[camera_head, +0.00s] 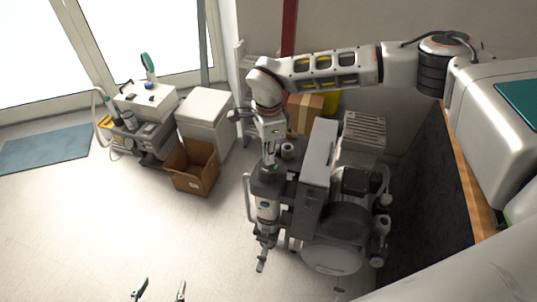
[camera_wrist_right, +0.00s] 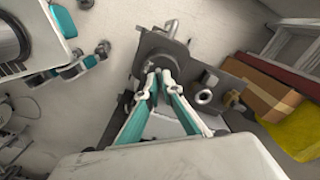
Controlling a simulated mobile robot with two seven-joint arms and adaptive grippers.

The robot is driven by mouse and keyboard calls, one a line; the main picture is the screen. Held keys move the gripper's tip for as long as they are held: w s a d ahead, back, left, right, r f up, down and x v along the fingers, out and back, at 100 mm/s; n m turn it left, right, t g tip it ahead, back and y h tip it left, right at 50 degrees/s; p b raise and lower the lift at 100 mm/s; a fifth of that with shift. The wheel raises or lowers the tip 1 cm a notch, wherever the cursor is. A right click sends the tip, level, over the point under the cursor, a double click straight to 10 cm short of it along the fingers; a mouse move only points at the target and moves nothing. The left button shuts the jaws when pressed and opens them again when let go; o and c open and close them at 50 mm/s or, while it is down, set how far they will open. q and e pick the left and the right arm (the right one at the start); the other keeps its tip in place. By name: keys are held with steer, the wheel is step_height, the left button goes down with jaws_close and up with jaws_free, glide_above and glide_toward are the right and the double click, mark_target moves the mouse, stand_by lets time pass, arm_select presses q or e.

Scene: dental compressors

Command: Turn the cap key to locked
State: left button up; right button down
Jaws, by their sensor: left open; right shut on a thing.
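The compressor unit (camera_head: 318,155) stands on the floor right of centre in the head view. A dark grey cap (camera_wrist_right: 160,50) tops its upright cylinder; in the head view the white-bodied cylinder (camera_head: 267,211) is below my right gripper (camera_head: 271,160). In the wrist view my right gripper (camera_wrist_right: 160,76) points at the cap, its teal fingers nearly together at the tips. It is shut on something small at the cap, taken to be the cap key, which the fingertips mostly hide. I cannot tell the key's angle. My left gripper (camera_head: 160,291) is open and empty at the bottom edge.
A metal fitting (camera_wrist_right: 171,28) sticks out beyond the cap, and a pipe end (camera_wrist_right: 204,97) stands beside it. An open cardboard box (camera_head: 193,167), a white cabinet (camera_head: 207,112) and a wheeled cart (camera_head: 146,101) stand to the left. The floor at lower left is clear.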

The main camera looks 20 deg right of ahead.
stand_by(0.7)
steer(key=c, duration=2.2)
jaws_free()
steer(key=shift+r, duration=0.1)
step_height(320, 180, up, 12)
steer(key=shift+f, duration=0.1)
